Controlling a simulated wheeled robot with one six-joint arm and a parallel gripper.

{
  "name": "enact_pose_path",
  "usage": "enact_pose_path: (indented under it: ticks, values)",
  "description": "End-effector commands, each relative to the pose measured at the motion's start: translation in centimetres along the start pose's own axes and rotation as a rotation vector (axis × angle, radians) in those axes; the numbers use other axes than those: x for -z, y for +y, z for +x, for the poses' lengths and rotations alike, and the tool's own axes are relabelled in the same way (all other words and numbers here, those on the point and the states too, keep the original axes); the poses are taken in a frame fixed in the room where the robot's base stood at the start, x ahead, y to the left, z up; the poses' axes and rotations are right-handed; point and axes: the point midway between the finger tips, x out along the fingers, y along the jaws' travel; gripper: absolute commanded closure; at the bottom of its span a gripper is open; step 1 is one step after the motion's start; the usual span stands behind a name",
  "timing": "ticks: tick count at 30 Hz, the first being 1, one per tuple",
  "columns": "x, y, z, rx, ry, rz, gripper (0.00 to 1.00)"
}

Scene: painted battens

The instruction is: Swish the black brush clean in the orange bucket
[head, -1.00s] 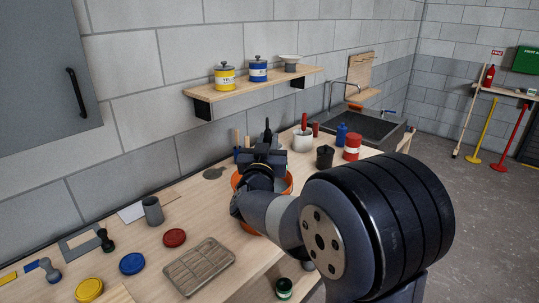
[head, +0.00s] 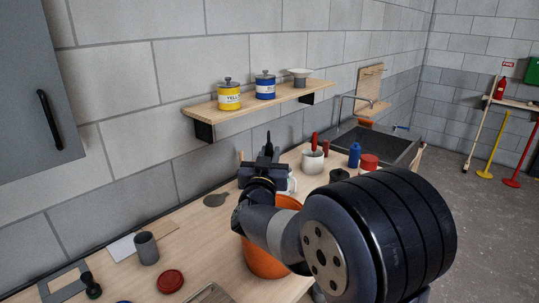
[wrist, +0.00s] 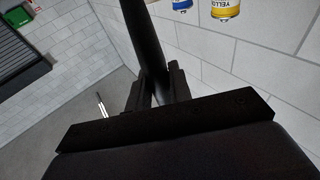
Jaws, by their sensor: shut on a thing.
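The orange bucket (head: 262,259) stands at the front edge of the wooden bench in the head view, partly covered by my arm. My gripper (head: 265,168) is above the bucket's rim and is shut on the black brush. The brush's dark handle (head: 268,142) sticks up above the jaws. In the wrist view the handle (wrist: 145,38) runs up between the two fingers (wrist: 155,90). The bristle end is hidden, so I cannot tell whether it is inside the bucket.
A white pot with a red-handled tool (head: 313,160), a blue bottle (head: 354,155) and a red can (head: 369,161) stand right of the bucket. A grey cup (head: 146,249) and red lid (head: 170,281) lie left. A shelf (head: 262,106) with tins hangs behind.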

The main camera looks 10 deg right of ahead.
Motion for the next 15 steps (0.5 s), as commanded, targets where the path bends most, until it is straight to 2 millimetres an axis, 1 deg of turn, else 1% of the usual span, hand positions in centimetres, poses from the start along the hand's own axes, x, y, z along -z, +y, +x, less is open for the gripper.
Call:
enact_pose_path:
  ticks: [15]
  values:
    - [-3.5,-0.2,-2.1,0.000,0.000,0.000,1.00]
